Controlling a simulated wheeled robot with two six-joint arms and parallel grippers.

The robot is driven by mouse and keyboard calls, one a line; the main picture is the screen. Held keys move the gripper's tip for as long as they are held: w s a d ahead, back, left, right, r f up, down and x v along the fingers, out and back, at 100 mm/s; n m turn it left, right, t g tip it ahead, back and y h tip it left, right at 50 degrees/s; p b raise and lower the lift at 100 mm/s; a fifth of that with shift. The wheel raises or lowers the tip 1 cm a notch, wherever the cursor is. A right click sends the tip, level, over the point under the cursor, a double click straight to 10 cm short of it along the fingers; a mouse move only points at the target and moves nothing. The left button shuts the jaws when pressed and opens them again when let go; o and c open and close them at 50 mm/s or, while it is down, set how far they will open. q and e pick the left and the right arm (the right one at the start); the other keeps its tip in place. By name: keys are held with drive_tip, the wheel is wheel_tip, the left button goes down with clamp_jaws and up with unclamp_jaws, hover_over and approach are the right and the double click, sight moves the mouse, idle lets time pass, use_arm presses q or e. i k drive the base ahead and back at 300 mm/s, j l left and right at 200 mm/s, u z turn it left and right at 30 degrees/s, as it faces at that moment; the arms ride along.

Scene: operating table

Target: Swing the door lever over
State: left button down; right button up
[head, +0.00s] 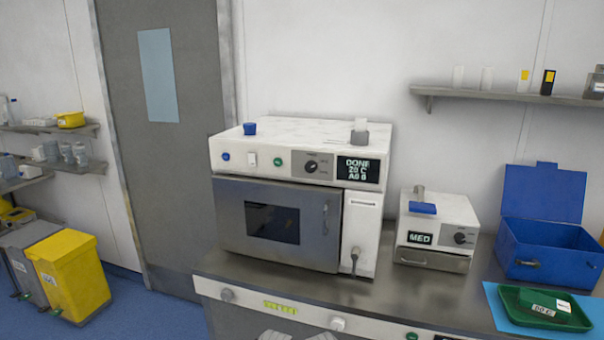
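A white steriliser (300,150) stands on the steel counter with its grey front door (232,212) shut. The door has a dark window, and a slim upright metal handle (325,217) sits near its right edge. A small dark lever-like part (355,262) hangs low on the white panel right of the door; I cannot tell which of the two is the door lever. The display (358,170) reads DONE, 20 C and a blurred third line.
Right of the steriliser stand a small white unit marked MED (440,220), an open blue box (545,250) and a green tray (520,297) on a blue mat. The counter strip (300,288) before the steriliser is clear. A yellow bin (75,280) stands at left.

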sight(355, 254)
drive_tip(key=u, duration=0.35)
drive_tip(key=l+u, duration=0.35)
drive_tip(key=l, duration=0.15)
drive_tip(key=l+u, duration=0.3)
drive_tip(key=l, duration=0.7)
drive_tip(key=k+l+u, duration=0.1)
drive_tip(key=l, duration=0.35)
drive_tip(key=k+l, duration=0.1)
drive_tip(key=l, duration=0.35)
drive_tip(key=k+l+u, duration=0.1)
drive_tip(key=l, duration=0.35)
